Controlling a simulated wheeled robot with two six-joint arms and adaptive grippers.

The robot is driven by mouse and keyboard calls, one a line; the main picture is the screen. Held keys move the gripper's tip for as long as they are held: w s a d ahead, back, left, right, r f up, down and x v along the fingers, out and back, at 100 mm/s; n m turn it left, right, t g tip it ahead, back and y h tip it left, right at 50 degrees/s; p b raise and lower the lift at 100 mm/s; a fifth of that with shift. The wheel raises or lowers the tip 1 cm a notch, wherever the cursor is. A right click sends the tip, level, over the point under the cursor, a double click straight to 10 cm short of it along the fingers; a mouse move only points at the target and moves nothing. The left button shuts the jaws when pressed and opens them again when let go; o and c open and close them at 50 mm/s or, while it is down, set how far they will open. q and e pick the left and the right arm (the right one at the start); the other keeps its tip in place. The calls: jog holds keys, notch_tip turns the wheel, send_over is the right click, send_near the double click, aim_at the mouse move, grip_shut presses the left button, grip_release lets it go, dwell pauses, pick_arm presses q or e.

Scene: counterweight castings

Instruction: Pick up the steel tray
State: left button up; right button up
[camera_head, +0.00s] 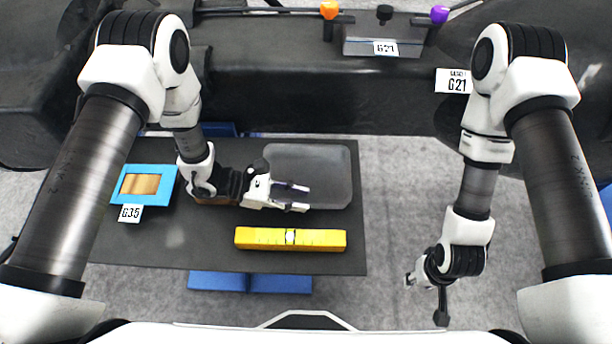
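The steel tray (325,163) is a shallow grey tray with rounded corners, lying flat on the dark table (180,240) toward its back right. My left gripper (307,198) reaches in from the left and points right. Its two fingers are apart with nothing seen between them, and they overlap the tray's front left part. I cannot tell whether they touch it. The gripper hides the tray's left front corner. My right gripper (432,305) hangs to the right of the table, away from the tray, and I cannot make out its finger gap.
A yellow spirit level (270,238) lies in front of the tray. A blue-framed holder (169,181) with a G35 label (130,213) sits at the left. A brown object (214,201) is partly hidden under my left wrist. A large dark casting (320,95) stands behind the table.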

pick_arm(q)
jog(key=shift+s, duration=0.1)
grip_shut()
jog(key=shift+r, duration=0.1)
